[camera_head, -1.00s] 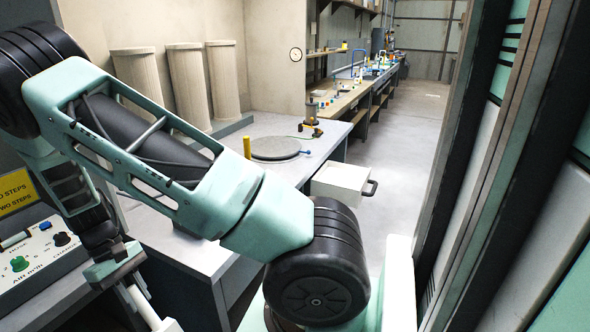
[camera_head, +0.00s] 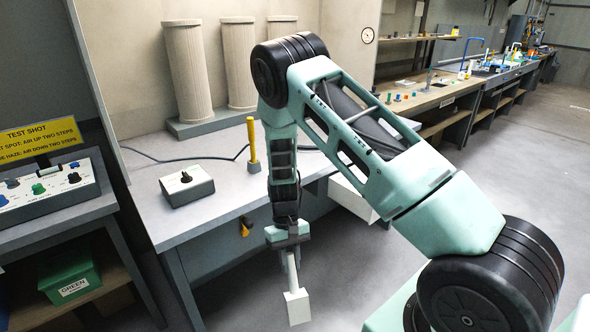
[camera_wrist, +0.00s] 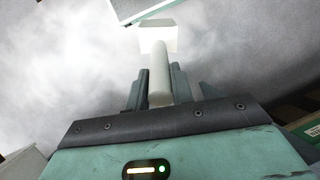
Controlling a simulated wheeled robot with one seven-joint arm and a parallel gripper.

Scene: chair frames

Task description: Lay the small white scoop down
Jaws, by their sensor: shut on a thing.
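The small white scoop (camera_head: 297,306) hangs below my gripper (camera_head: 290,250) in the head view, its square end down and its handle up between the fingers. It is in the air in front of the grey table, over the floor. In the wrist view my gripper (camera_wrist: 158,92) is shut on the pale round handle (camera_wrist: 159,75), and the white square scoop end (camera_wrist: 158,38) shows beyond the fingertips. The scoop touches nothing else that I can see.
The grey table (camera_head: 215,215) bears a grey knob box (camera_head: 187,186) and a yellow upright post (camera_head: 252,142). A control panel (camera_head: 47,190) stands left, above a green bin (camera_head: 70,276). The table's front left is clear.

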